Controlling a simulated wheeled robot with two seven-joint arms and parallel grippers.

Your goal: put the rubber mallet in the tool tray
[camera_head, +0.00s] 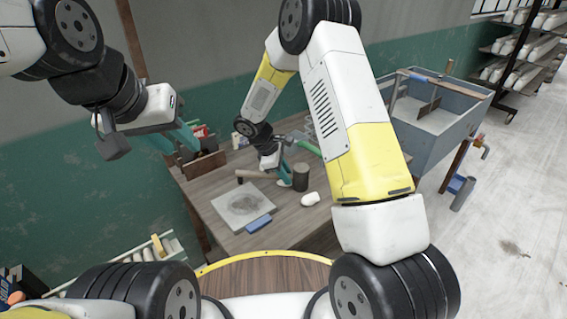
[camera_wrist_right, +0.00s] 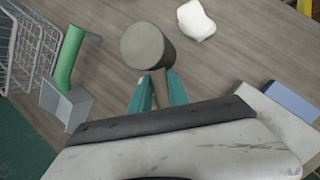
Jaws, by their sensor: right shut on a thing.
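The rubber mallet has a grey-brown cylindrical head (camera_wrist_right: 148,45) in the right wrist view. Its handle (camera_wrist_right: 160,88) runs down between the teal fingers of my right gripper (camera_wrist_right: 159,92), which is shut on it. The gripper body hides the rest of the handle. In the head view the dark mallet head (camera_head: 300,177) is beside my right gripper (camera_head: 285,178), over the table. My left gripper (camera_head: 175,143) has its teal fingers apart and seems empty, in front of a brown box-like thing (camera_head: 205,165). This may be the tool tray; I cannot tell.
On the wooden table (camera_head: 290,225) are a grey slab (camera_head: 232,199) with a dark patch, a blue block (camera_head: 258,223) and a white lump (camera_head: 310,199).

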